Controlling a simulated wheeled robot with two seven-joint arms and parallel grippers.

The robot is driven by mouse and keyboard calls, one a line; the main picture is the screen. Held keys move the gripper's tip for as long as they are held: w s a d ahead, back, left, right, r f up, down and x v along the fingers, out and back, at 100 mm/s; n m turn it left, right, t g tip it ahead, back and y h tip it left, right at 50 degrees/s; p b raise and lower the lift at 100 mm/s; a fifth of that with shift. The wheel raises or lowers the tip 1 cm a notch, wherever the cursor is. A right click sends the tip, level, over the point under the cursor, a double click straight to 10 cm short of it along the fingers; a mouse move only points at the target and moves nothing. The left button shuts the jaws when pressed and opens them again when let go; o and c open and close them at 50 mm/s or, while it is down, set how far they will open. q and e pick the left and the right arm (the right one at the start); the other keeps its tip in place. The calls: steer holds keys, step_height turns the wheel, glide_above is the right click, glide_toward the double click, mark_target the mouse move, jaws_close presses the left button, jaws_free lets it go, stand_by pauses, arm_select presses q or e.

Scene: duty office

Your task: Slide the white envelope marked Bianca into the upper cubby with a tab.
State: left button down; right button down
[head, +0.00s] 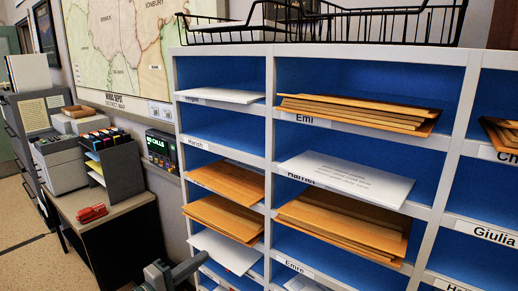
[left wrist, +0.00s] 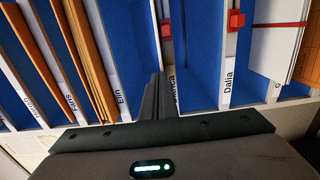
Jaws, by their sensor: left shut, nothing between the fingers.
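My left gripper (head: 200,261) shows at the bottom of the head view, in front of the lower left part of the blue-backed cubby rack (head: 270,75). In the left wrist view its two fingers (left wrist: 158,95) are together and empty. They partly cover a cubby label (left wrist: 172,88) whose visible end reads like "nca". Red tabs show at two cubbies there, one tab (left wrist: 236,20) by the Dalia cubby and another (left wrist: 166,29) beside the fingers. White envelopes lie in several cubbies, one (head: 225,250) at lower left; I cannot read Bianca on any. My right gripper is out of view.
Tan envelopes (head: 355,110) fill several cubbies and stick out past the shelf edges. A black wire basket (head: 390,27) stands on top of the rack. A desk (head: 110,200) with a red stapler-like object (head: 91,213) is at left, with open floor before it.

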arm_select(q)
steer(key=shift+x, duration=1.3)
steer(key=shift+s, duration=0.1)
steer(key=v, duration=0.9)
stand_by(0.4)
steer(key=shift+f, duration=0.1)
